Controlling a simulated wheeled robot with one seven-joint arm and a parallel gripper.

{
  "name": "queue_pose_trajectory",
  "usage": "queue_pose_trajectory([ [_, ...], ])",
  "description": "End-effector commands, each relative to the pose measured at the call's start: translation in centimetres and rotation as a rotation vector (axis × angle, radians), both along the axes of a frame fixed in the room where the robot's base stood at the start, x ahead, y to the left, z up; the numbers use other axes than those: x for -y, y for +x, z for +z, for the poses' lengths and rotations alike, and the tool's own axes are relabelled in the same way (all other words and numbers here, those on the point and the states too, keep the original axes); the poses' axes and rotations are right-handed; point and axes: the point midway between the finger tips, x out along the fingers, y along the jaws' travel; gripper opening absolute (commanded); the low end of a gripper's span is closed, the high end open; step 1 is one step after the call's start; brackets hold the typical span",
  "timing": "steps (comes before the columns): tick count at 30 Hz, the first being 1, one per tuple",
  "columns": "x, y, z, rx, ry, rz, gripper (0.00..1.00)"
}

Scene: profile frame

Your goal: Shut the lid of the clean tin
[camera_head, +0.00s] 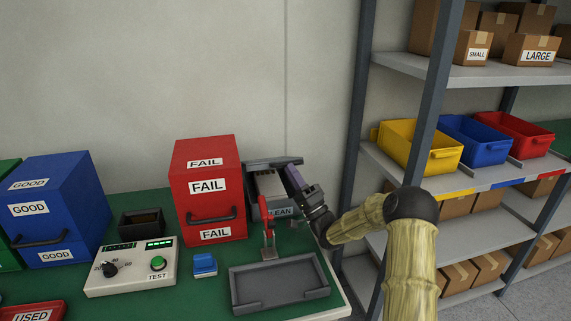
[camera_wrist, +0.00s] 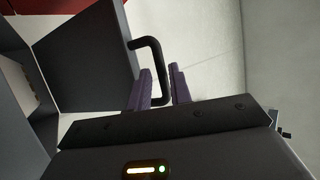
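The clean tin (camera_head: 283,211) is a grey box beside the red FAIL box, its label partly hidden by the red clamp and my arm. Its lid (camera_head: 262,163) stands raised at the back, and pale contents show in the opening. In the wrist view the lid (camera_wrist: 85,60) is a dark grey panel with a black bar handle (camera_wrist: 150,43). In the head view my gripper (camera_head: 292,174) is at the tin's right, by the lid.
The red FAIL box (camera_head: 208,180) stands close at the tin's left. A red clamp (camera_head: 268,240) and a grey tray (camera_head: 278,286) are in front. A shelf post (camera_head: 356,130) rises at the right. A test box (camera_head: 130,270) sits left.

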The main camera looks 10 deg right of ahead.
Motion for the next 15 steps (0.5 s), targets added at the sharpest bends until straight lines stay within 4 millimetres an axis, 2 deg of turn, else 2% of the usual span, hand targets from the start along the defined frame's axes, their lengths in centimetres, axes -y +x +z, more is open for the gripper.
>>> queue_pose_trajectory([
  [3,1.1,-1.4,-1.8,-0.002,0.001,-0.001,0.21],
  [9,2.5,-3.3,-4.1,-0.002,0.001,-0.001,0.21],
  [15,3.0,-4.0,-4.7,0.001,0.000,-0.001,0.21],
])
